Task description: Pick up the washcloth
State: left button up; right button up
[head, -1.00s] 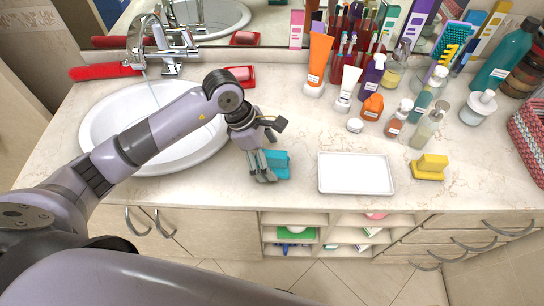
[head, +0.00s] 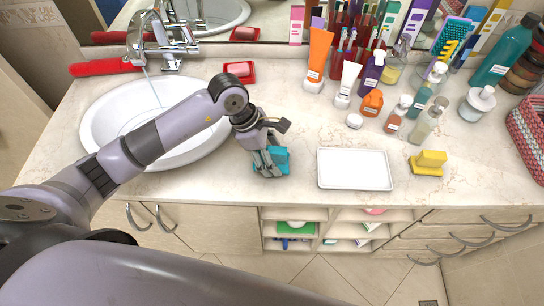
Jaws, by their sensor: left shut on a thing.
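The washcloth is a small teal folded cloth (head: 283,158) on the counter, between the sink and a white tray. My left gripper (head: 268,170) is over it, fingers pointing down, shut on it. The fingers cover the cloth's middle and left part. The cloth looks to be at counter height; I cannot tell whether it is lifted. My right gripper is not in view.
The white tray (head: 354,184) lies just right of the cloth, with a yellow sponge-like block (head: 429,162) beyond it. The sink (head: 140,150) is to the left. Several bottles and tubes stand at the back right, including an orange tube (head: 319,55).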

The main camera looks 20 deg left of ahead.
aim_at(272, 149)
pick_arm(q)
jog(key=shift+c, duration=1.2)
jog(key=shift+r, duration=0.55)
notch_tip(272, 149, up, 19)
jog(key=b, duration=0.4)
